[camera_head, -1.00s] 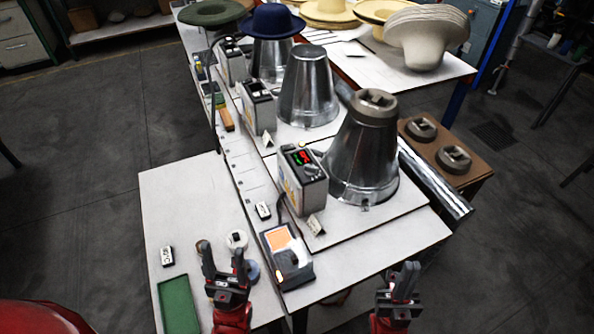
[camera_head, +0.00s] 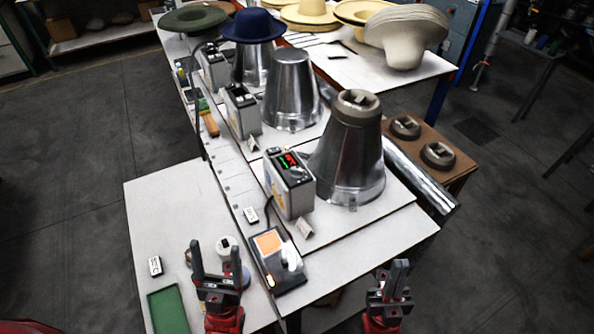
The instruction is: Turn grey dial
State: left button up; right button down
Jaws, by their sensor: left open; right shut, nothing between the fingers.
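The nearest control box (camera_head: 289,190) stands on the bench beside a metal cone. A small greyish dial (camera_head: 296,174) seems to sit on that panel below the display, too small to make out clearly. My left gripper (camera_head: 216,250) is open and empty over the front left of the bench, well short of the box and left of it. My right gripper (camera_head: 391,267) is shut and empty beyond the bench's front right edge, apart from the box.
The metal cone (camera_head: 345,165) with a grey-brown top piece stands right of the box. More boxes, cones and hats stand behind.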

pick_arm(q)
jog(key=w+d+f+n+g+y, duration=0.1)
jog(key=w+d+g, duration=0.15)
jog(key=w, duration=0.25)
jog(key=w+d+f+n+g+y, duration=0.1)
jog(key=w+g, duration=0.3)
jog(key=w, duration=0.2)
jog(key=n+g+y+b, duration=0.1)
jog(key=g+y+b, duration=0.25)
jog(key=g, duration=0.45)
send_near(296, 172)
jog(key=shift+h, duration=0.45)
jog(key=p+x, duration=0.4)
jog(key=x, duration=0.5)
jog(key=shift+w+a, duration=0.1)
jog(key=shift+w, duration=0.3)
jog(key=shift+w+f, duration=0.15)
jog(key=shift+w, duration=0.1)
jog(key=shift+c, duration=0.3)
